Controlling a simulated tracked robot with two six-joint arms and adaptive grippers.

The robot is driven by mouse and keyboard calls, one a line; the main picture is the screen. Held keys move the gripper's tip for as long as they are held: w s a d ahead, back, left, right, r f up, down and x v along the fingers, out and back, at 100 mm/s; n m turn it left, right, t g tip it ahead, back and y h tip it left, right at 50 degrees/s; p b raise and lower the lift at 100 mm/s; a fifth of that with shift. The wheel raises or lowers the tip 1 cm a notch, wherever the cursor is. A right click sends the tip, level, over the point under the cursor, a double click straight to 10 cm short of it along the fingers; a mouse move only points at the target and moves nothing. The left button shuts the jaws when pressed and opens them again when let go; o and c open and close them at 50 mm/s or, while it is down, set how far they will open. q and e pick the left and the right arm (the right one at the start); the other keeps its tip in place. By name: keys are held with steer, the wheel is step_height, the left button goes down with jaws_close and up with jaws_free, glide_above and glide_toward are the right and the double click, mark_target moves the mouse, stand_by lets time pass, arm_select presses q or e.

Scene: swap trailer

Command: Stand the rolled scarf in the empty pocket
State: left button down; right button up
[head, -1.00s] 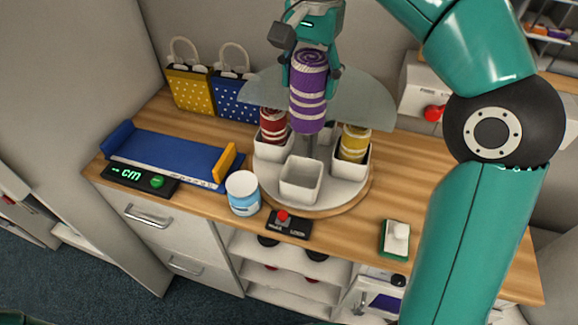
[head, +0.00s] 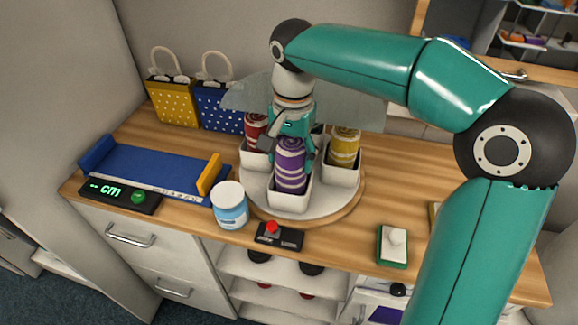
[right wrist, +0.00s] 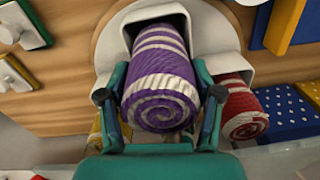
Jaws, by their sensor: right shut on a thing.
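The rolled purple scarf with white stripes (head: 290,166) stands upright with its lower end inside the front white pocket (head: 289,201) of the round turntable (head: 335,205). My right gripper (head: 292,150) is shut on the scarf's upper part from above. In the right wrist view the purple scarf (right wrist: 160,88) lies between both fingers, with the white pocket (right wrist: 205,30) around its far end. A red rolled scarf (head: 255,128) stands in the left pocket and a yellow one (head: 344,146) in the right pocket. The back pocket is mostly hidden. My left gripper is not in view.
A blue measuring tray (head: 150,170) with a "cm" display (head: 110,193) is at left. A white-blue jar (head: 229,205) and a red-button box (head: 279,236) stand close in front of the turntable. Yellow (head: 173,103) and blue (head: 218,108) dotted bags stand behind. A green-based switch (head: 393,245) is at right.

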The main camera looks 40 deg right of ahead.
steer(key=shift+f, duration=1.3)
steer(key=o, duration=1.2)
steer(key=shift+f, duration=0.1)
step_height(320, 180, up, 12)
steer(key=shift+s+d+r+p, duration=0.1)
steer(key=shift+r+p, duration=0.05)
steer(key=shift+p, duration=0.8)
